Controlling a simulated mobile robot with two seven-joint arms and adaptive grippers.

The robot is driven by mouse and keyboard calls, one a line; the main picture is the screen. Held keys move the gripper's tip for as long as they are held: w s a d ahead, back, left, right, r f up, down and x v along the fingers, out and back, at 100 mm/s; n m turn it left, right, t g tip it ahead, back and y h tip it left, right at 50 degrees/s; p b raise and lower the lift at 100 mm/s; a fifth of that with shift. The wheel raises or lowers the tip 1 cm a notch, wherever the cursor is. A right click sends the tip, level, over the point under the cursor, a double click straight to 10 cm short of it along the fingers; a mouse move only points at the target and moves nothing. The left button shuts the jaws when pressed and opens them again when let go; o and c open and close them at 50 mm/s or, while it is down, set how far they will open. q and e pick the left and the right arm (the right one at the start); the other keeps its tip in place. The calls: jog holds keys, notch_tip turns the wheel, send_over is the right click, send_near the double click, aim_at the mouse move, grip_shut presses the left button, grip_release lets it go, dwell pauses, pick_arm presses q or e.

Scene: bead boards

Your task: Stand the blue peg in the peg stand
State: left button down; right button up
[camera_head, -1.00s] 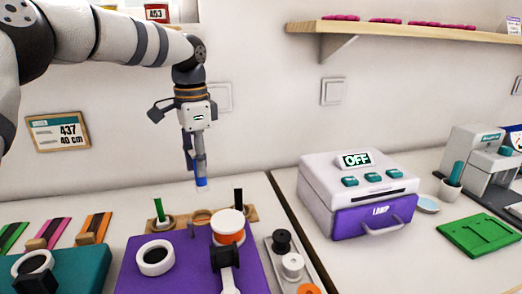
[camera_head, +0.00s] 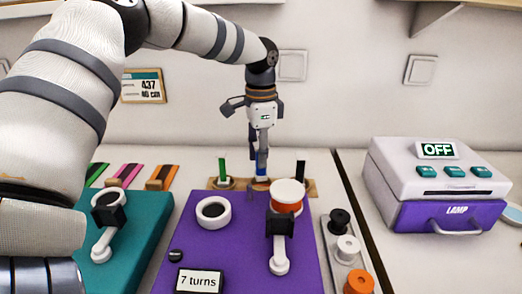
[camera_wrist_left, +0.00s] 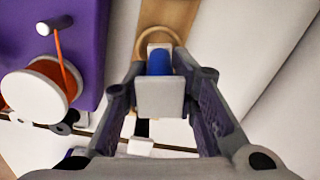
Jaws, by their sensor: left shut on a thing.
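The blue peg (camera_head: 262,169) is upright between the fingers of my left gripper (camera_head: 262,152), at the middle place of the wooden peg stand (camera_head: 312,187). In the left wrist view, the blue peg (camera_wrist_left: 159,62) shows in front of my left gripper (camera_wrist_left: 160,85), close to a ring of the stand (camera_wrist_left: 143,42). I cannot tell whether its lower end is inside the ring. A green peg (camera_head: 223,169) stands at the stand's left place and a black peg (camera_head: 300,170) at its right. My right gripper is out of view.
In front of the stand lies a purple board (camera_head: 240,245) with a white ring, an orange-and-white spool (camera_head: 287,195) and a "7 turns" sign. A teal board (camera_head: 140,235) is to the left. A grey tray of spools (camera_head: 347,268) and a lamp box (camera_head: 440,185) are right.

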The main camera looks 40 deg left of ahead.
pick_arm(q)
jog(key=shift+f, duration=0.2)
jog(key=shift+f, duration=0.65)
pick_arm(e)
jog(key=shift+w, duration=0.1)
pick_arm(q)
jog(key=shift+f, duration=0.2)
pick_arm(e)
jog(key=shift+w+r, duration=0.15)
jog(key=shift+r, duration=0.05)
pick_arm(q)
jog(key=c, duration=1.2)
grip_release()
jog(key=shift+r+p, duration=0.8)
jog(key=shift+r, duration=2.7)
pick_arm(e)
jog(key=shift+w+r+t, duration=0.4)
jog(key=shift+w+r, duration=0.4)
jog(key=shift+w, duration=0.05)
